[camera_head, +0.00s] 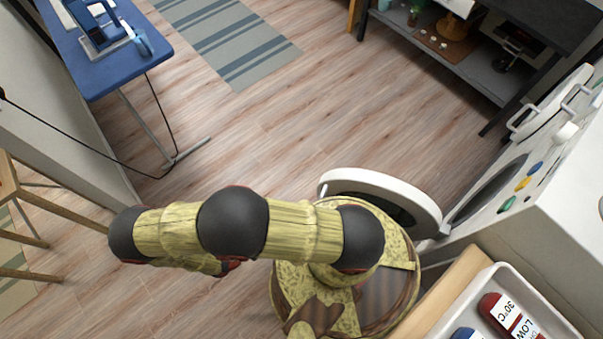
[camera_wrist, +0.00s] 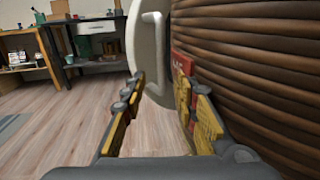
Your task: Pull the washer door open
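The white round washer door (camera_head: 420,198) stands swung wide out from the washer (camera_head: 535,165), over the floor beside my base. Its hinge side is near the washer front, and a small white handle (camera_head: 322,190) shows at its free end. The dark round opening (camera_head: 487,192) is partly uncovered. In the wrist view the door (camera_wrist: 138,42) and its handle (camera_wrist: 157,40) are straight ahead. My gripper (camera_wrist: 160,84) has its two yellow-and-black fingers apart, with nothing seen between them. The handle appears just beyond the fingertips. In the head view my arm mostly hides the gripper.
A tray (camera_head: 470,296) with labelled colored pieces is at bottom right. A dark shelf unit (camera_head: 465,70) stands at the back right. A blue table (camera_head: 130,45) and a wooden stool (camera_head: 10,195) are at left. The wood floor (camera_head: 270,145) between is clear, with a striped rug (camera_head: 230,45) at the back.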

